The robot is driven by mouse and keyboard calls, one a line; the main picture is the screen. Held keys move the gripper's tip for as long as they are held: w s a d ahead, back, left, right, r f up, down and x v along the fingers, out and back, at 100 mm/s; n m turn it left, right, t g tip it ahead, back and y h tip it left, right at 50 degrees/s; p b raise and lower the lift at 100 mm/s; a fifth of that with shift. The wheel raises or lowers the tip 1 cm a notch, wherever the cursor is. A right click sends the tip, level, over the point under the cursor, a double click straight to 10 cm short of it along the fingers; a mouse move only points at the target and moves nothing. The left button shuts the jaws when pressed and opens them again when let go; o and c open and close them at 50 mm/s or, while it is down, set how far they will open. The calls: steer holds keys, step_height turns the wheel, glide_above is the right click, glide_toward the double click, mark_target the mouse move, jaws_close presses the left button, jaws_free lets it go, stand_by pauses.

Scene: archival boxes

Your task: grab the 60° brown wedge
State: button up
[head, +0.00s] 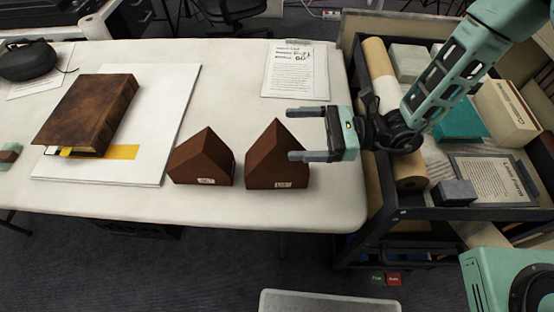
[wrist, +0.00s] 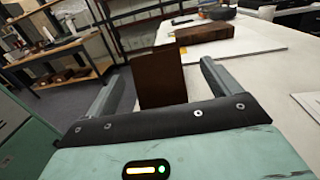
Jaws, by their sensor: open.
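Two brown wedges with peaked tops stand side by side on the white table. The right wedge (head: 268,160) is taller and steeper; the left wedge (head: 200,158) is lower. Each has a small white label at its front bottom edge, too small to read surely. My gripper (head: 291,133) is open and empty, pointing left, at the right side of the taller wedge in the head view. In the wrist view a brown wedge (wrist: 158,80) shows ahead between the open fingers; whether they reach around it I cannot tell.
A brown book (head: 88,112) lies on a white board (head: 178,95) at the left. A printed sheet (head: 296,72) lies behind the wedges. A dark cart (head: 375,215) with a cardboard roll (head: 378,62) and boxes stands right of the table.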

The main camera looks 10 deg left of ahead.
mark_target(283, 136)
steer(key=a, duration=0.1)
steer(key=a+p, duration=0.1)
steer(key=a, duration=0.1)
steer(key=s+a, duration=0.1)
steer(key=a, duration=0.1)
steer(key=shift+s+f, duration=0.1)
steer(key=shift+f, duration=0.15)
steer(key=c, duration=1.3)
steer(key=shift+d+r, duration=0.1)
steer(key=shift+r, duration=0.05)
